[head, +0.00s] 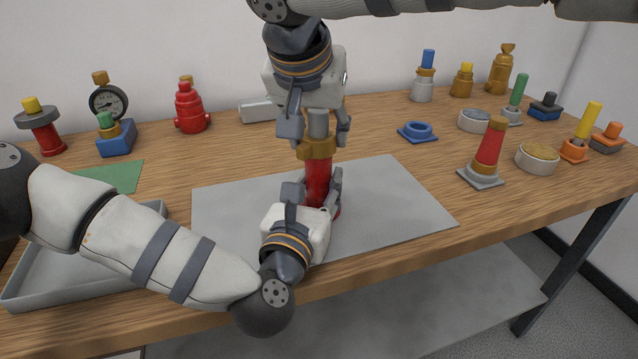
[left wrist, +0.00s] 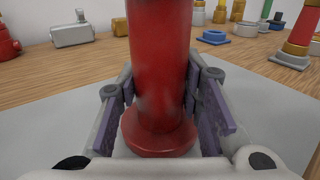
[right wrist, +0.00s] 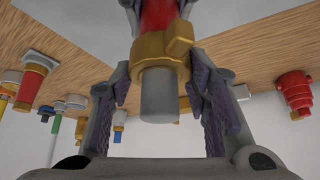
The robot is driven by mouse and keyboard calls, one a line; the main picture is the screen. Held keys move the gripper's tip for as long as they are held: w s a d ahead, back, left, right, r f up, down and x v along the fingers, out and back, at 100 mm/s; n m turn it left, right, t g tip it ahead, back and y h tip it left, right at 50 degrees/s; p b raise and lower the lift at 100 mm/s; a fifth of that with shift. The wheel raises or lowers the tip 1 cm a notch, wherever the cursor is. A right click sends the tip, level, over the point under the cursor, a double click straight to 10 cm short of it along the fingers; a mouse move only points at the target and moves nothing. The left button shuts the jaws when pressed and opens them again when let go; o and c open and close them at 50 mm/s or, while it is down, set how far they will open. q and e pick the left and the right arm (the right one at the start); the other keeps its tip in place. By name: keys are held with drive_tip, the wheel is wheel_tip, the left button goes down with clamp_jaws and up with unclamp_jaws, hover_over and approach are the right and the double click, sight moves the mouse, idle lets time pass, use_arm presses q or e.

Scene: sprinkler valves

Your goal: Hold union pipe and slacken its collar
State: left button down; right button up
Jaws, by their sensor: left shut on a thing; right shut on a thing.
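The union pipe stands upright on the grey mat, with a red body (head: 317,178), a brass collar (head: 316,147) and a grey upper stub (head: 318,123). My left gripper (head: 319,188) comes in low from the front and is shut around the red body. The left wrist view shows the red body (left wrist: 158,60) between the fingers, above its round red foot (left wrist: 158,135). My right gripper (head: 316,137) points down from above and is shut at the collar. In the right wrist view its fingers flank the collar (right wrist: 158,72), which has a side lug; the stub (right wrist: 158,98) points toward the camera.
The grey mat (head: 405,205) is otherwise clear. A grey tray (head: 60,275) lies at left, partly behind my left arm. A gauge (head: 108,102), a red hydrant-like part (head: 190,108) and a red cone-like fitting (head: 488,150) stand around, with several more fittings at right.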

drive_tip(key=n+y, duration=0.1)
drive_tip(key=n, duration=0.2)
drive_tip(key=shift+y, duration=0.3)
use_arm(q)
drive_tip(key=shift+a, duration=0.1)
use_arm(e)
drive_tip(key=shift+d+f+n+y, duration=0.1)
drive_tip(key=shift+n+y, duration=0.5)
drive_tip(key=shift+n, duration=0.4)
drive_tip(key=shift+n+y, duration=0.4)
drive_tip(key=shift+n, duration=0.4)
drive_tip(key=n+g+y, duration=0.1)
drive_tip(key=n, duration=0.2)
drive_tip(key=shift+y, duration=0.3)
drive_tip(key=o, duration=1.2)
drive_tip(key=shift+o, duration=0.2)
